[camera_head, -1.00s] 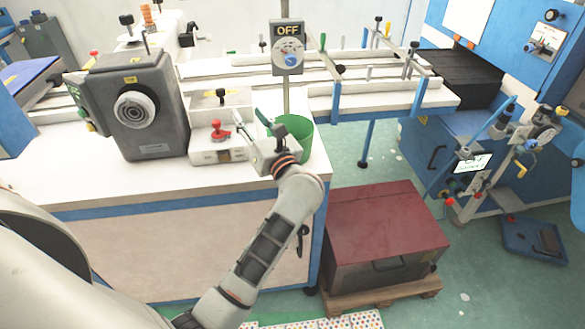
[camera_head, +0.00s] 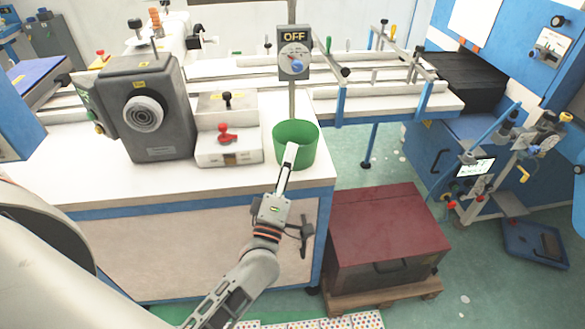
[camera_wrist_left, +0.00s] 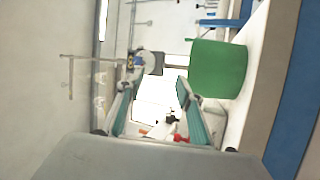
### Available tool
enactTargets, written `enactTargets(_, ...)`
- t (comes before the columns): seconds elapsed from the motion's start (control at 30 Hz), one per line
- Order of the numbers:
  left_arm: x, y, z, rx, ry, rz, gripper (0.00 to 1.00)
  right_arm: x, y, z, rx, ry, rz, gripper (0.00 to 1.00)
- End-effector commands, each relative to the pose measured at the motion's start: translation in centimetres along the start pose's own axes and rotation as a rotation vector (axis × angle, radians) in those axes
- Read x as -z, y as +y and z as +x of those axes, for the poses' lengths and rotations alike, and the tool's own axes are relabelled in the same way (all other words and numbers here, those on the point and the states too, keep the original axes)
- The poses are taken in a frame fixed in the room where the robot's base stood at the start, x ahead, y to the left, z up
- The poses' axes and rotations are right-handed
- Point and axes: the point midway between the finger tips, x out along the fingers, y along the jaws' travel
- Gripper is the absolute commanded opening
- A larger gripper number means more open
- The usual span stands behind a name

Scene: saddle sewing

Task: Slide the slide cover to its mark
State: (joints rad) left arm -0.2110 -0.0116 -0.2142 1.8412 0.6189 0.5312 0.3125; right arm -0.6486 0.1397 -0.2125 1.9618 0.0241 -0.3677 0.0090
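A white box unit stands on the white bench, with an upper part (camera_head: 232,107) carrying a black knob (camera_head: 227,97) and a lower front part (camera_head: 240,155) carrying a red knob (camera_head: 225,134). I cannot tell for sure which part is the slide cover, and I make out no mark. My left gripper (camera_head: 290,154) is in front of the green bin (camera_head: 308,145), right of the box and apart from it. In the left wrist view the gripper (camera_wrist_left: 158,79) is open and empty, with the green bin (camera_wrist_left: 217,70) beside it and the red knob (camera_wrist_left: 180,138) between its fingers in the distance. My right gripper is not seen.
A grey machine (camera_head: 143,105) stands left of the box. An OFF dial panel (camera_head: 295,53) on a post rises behind the bin. A red-lidded chest (camera_head: 385,222) sits on a pallet right of the bench. Bare bench top lies in front of the box.

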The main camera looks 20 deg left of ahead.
Motion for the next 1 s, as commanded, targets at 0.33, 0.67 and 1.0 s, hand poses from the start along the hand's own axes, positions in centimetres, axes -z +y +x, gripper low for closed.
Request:
enactTargets(0.33,-1.6,-1.3,-1.8,0.031,-0.094,0.138,0.37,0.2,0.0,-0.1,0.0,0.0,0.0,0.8)
enactTargets(0.67,-1.6,-1.4,-1.8,0.032,-0.095,0.139,0.37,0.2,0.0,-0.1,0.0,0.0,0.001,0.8)
enactTargets(1.0,-4.1,-4.0,-5.5,0.077,-0.254,0.351,0.37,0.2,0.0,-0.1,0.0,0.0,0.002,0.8)
